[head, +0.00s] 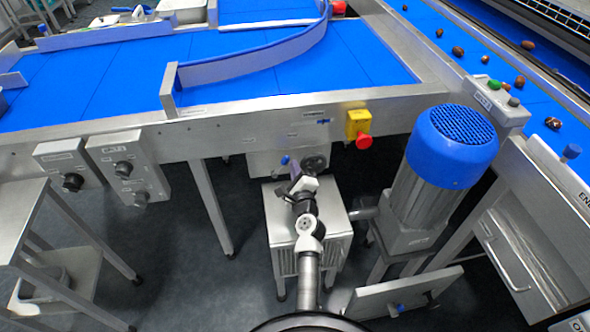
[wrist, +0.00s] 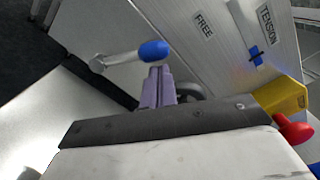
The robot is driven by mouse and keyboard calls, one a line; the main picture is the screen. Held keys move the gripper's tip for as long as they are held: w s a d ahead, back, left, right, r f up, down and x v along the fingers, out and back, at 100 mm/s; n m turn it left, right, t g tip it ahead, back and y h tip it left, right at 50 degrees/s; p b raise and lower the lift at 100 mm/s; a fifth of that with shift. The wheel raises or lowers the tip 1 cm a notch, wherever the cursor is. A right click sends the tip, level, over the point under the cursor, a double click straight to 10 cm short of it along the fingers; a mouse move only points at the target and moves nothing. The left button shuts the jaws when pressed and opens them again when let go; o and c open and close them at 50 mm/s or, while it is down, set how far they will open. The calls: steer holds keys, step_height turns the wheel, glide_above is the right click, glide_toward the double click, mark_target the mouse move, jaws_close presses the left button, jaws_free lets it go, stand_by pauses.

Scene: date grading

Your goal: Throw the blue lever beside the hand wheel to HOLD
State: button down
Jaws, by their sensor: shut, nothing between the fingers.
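The lever has a grey arm and a blue knob (wrist: 153,51); in the wrist view it extends right from its round pivot. In the head view a small blue knob (head: 285,160) shows just left of my gripper. My gripper (wrist: 159,70) has purple fingers, shut and empty, with the tips right at the knob; I cannot tell whether they touch it. In the head view my gripper (head: 294,168) is in front of the panel under the conveyor. The hand wheel (head: 315,163) is just right of it, and is partly hidden behind the fingers in the wrist view. No HOLD label is readable.
A plate marked FREE and TENSION carries a blue pointer (wrist: 256,56). A yellow box with a red button (head: 364,141) is up and right. A blue-capped motor (head: 455,140) stands right. A steel cabinet (head: 280,220) is below my arm. Control boxes (head: 128,167) hang left.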

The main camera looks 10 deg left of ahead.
mark_target(283, 165)
steer(key=shift+s+a+r+n, duration=0.1)
steer(key=shift+a+r+n, duration=0.2)
steer(key=shift+n, duration=0.3)
steer(key=a+n, duration=0.1)
steer(key=r+n+p, duration=0.1)
steer(key=n, duration=0.1)
steer(key=s+a+n, duration=0.1)
steer(key=shift+a+r+n, duration=0.3)
steer(key=shift+a+r, duration=0.05)
steer(key=shift+r, duration=0.05)
steer(key=shift+s+a+n+p, duration=0.25)
steer(key=shift+a+n, duration=0.4)
steer(key=shift+n, duration=0.35)
steer(key=shift+s+a+n+p, duration=0.2)
steer(key=shift+a+n+p, duration=0.1)
steer(key=shift+a+n, duration=0.55)
steer(key=shift+s+a+n+p, duration=0.25)
steer(key=shift+a+n, duration=0.25)
steer(key=shift+n, duration=0.65)
